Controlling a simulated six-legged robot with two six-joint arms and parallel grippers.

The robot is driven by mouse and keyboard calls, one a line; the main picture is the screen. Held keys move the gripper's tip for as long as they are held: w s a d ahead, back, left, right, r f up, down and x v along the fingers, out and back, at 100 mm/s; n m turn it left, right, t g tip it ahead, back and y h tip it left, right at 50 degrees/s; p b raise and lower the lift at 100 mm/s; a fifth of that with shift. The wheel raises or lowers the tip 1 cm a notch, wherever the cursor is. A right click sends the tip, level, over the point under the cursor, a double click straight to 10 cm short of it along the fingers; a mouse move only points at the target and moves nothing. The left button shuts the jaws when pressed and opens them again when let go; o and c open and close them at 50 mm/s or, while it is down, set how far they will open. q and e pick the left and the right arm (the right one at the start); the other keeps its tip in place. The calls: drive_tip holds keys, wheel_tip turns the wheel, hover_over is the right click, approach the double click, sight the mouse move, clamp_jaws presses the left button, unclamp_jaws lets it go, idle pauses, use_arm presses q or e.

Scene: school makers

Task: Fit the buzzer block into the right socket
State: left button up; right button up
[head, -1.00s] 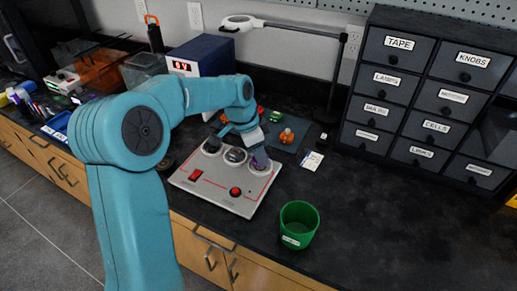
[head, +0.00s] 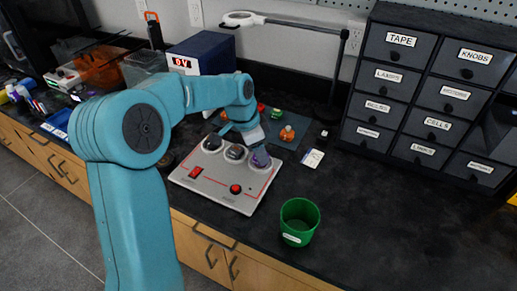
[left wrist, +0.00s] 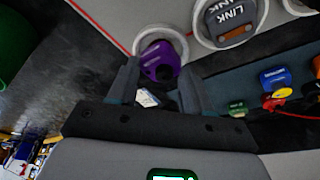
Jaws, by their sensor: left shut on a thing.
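The board (head: 215,186) is a pale grey panel with three round sockets in a row along its far side. A purple block (head: 261,157), apparently the buzzer, is at the right socket (head: 262,168). My left gripper (left wrist: 160,70) is shut on the purple block (left wrist: 161,60), one finger on each side. In the left wrist view the block lies within the white ring of the socket (left wrist: 170,31); how deep it sits I cannot tell. The middle socket holds a grey block (left wrist: 230,17) marked LINK. My right gripper is not in view.
A white card (head: 312,159) lies to the right. A drawer cabinet (head: 425,90) stands at the back right. The front right worktop is clear.

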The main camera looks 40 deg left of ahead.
use_arm(q)
drive_tip(key=shift+f+b, duration=0.45)
drive_tip(key=shift+f, duration=0.2)
idle(0.4)
drive_tip(key=o, duration=0.7)
drive_tip(key=shift+r, duration=0.1)
drive_tip(key=p+v, duration=0.7)
drive_tip(key=v, duration=0.4)
drive_tip(key=shift+p, duration=0.3)
drive_tip(key=shift+s, duration=0.1)
